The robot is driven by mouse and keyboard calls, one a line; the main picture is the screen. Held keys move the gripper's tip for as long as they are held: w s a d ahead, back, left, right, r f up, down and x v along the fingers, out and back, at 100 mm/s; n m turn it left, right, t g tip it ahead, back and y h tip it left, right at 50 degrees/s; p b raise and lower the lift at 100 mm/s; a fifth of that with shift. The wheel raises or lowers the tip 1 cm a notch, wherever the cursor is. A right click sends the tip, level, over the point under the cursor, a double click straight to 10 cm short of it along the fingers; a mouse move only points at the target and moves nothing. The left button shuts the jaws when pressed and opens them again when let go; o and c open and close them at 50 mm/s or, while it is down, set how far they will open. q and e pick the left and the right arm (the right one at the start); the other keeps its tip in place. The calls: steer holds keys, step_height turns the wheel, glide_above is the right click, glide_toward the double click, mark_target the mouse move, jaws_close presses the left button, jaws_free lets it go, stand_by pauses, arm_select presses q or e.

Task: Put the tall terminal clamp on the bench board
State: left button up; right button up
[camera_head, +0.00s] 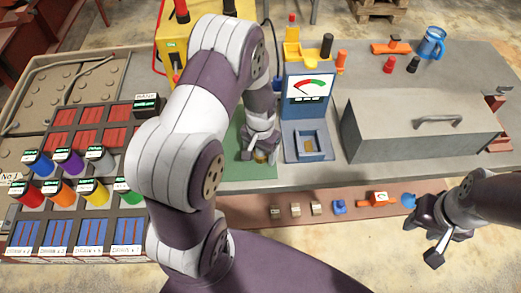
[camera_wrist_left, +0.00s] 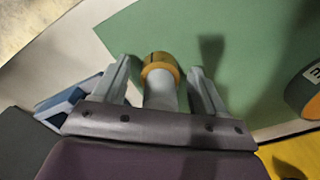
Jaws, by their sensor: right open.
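My left gripper (camera_head: 262,148) points down over a green mat (camera_head: 236,166), which may be the bench board. In the left wrist view, its fingers (camera_wrist_left: 163,72) stand on both sides of a pale grey post (camera_wrist_left: 161,98) with a brass-coloured ring (camera_wrist_left: 161,66). I cannot tell for sure whether this is the tall terminal clamp. The ring sits close between the fingertips; whether both touch it is unclear. In the head view only a bit of brass shows under the gripper. My right gripper (camera_head: 425,241) is open and empty at the lower right, past the bench edge.
Right of the mat stands a blue meter unit (camera_head: 303,120), then a grey lidded box (camera_head: 415,135). A rack with coloured pots (camera_head: 62,193) is at left, and a yellow box (camera_head: 172,35) behind. Small parts lie on the front strip (camera_head: 360,208). My left arm hides the bench's middle.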

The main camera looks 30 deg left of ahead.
arm_select(q)
step_height(320, 180, up, 12)
steer(key=shift+s+d+r, duration=0.15)
steer(key=shift+r, duration=0.1)
steer(key=s+d+r, duration=0.1)
steer(key=s+d, duration=0.1)
steer(key=s, duration=0.2)
steer(key=s+d+r+t, duration=0.1)
steer(key=s+d, duration=0.1)
steer(key=s, duration=0.3)
steer(key=shift+d+n, duration=0.3)
